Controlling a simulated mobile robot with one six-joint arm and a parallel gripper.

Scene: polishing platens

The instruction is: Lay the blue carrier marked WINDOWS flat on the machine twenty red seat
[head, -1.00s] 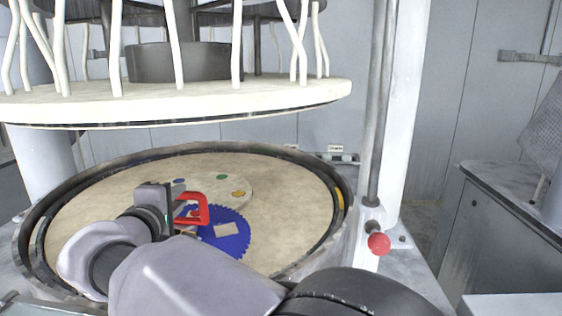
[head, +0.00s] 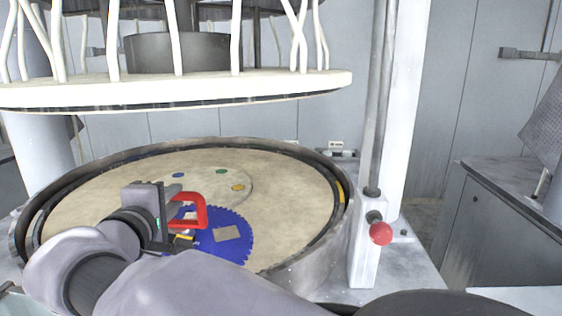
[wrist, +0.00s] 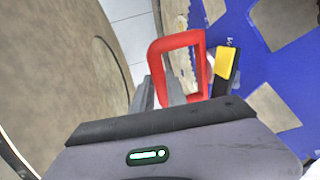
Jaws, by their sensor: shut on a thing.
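The blue carrier (head: 228,252), with a toothed rim and square windows, shows over the front of the round tan lower platen (head: 290,190). My gripper (head: 182,212) is shut on a red loop handle (head: 203,213) at the carrier's left side. The wrist view shows the grey fingers at the red handle, beside the blue carrier (wrist: 288,75) with its windows and a yellow-and-black tab (wrist: 223,70). Blue (head: 179,175), green (head: 221,171) and yellow (head: 238,188) marks lie on the platen. No red seat mark can be made out. Any gap under the carrier is unclear.
A dark raised rim (head: 321,246) rings the platen. The thick upper platen (head: 180,92) hangs above, with pale hoses on top. A white column (head: 410,110) and a red knob (head: 381,234) stand at the right. The platen's right half is clear.

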